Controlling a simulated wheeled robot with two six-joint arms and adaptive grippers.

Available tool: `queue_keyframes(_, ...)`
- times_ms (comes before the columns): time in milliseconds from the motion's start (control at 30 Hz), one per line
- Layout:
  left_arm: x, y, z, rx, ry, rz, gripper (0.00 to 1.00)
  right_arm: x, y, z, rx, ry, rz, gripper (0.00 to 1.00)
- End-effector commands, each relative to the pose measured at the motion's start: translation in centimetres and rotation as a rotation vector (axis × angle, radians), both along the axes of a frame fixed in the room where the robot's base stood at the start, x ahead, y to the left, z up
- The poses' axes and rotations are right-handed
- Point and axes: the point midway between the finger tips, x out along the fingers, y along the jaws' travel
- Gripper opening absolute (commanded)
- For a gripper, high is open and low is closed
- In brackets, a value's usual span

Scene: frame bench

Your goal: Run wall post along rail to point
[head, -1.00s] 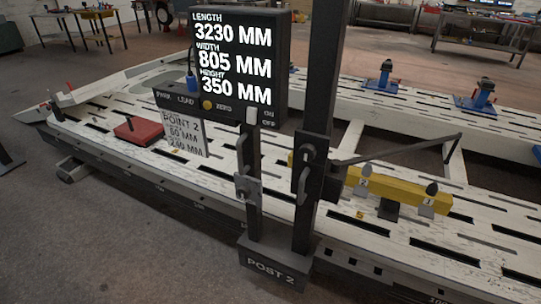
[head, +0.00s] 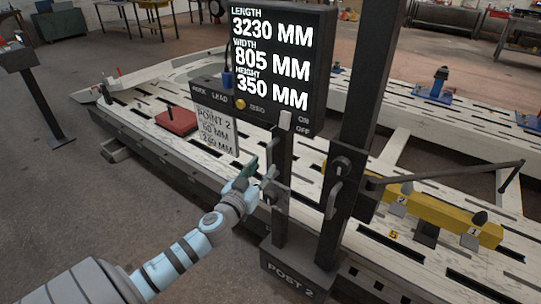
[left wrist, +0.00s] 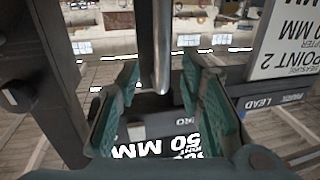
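The wall post, a tall black mast (head: 365,120), stands upright on a base marked POST 2 (head: 290,280) at the near edge of the slotted white bench (head: 160,140). A shorter dark column beside it carries a display (head: 275,60) reading 3230, 805 and 350 mm. A grey handle (head: 332,198) is on the mast. My left gripper (head: 261,173) is at the shorter column's left side, at its handle height. Contact cannot be told.
A yellow bar (head: 435,210) with markers 1 and 2 lies on the bench right of the mast. Bare floor (head: 60,200) lies at the left.

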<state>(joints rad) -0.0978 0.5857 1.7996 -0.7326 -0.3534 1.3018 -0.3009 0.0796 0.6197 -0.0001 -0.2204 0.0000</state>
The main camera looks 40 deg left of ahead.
Motion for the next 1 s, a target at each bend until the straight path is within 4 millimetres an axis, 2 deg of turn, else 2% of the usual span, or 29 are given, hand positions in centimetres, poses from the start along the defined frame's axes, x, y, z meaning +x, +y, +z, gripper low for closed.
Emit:
queue_keyframes(100, 2.9, 0.7, 0.4, -0.002, -0.001, 0.004, 0.35, 0.0, 0.0, 1.1, 0.000, 0.000, 0.000, 0.35)
queue_keyframes(200, 4.4, 1.1, 0.3, 0.000, -0.001, 0.003, 0.35, 0.0, 0.0, 1.3, 0.000, -0.001, 0.000, 0.35)
queue_keyframes(367, 5.6, 1.4, 0.1, 0.001, 0.001, 0.002, 0.35, 0.1, 0.0, 1.4, 0.000, -0.001, 0.000, 0.35)
queue_keyframes(567, 5.7, 1.4, 0.0, 0.002, 0.001, 0.002, 0.35, 0.1, 0.0, 1.4, 0.000, -0.001, 0.000, 0.35)
queue_keyframes(600, 5.7, 1.4, 0.0, 0.002, 0.001, 0.002, 0.33, 0.1, 0.0, 1.4, 0.000, -0.001, 0.000, 0.35)
queue_keyframes(800, 5.6, 1.4, 0.0, 0.002, 0.001, 0.003, 0.01, 0.1, 0.0, 1.4, 0.000, -0.002, 0.000, 0.35)
queue_keyframes(1000, 5.6, 1.4, 0.0, 0.002, 0.001, 0.003, 0.00, 0.1, 0.0, 1.4, 0.000, -0.002, 0.000, 0.35)
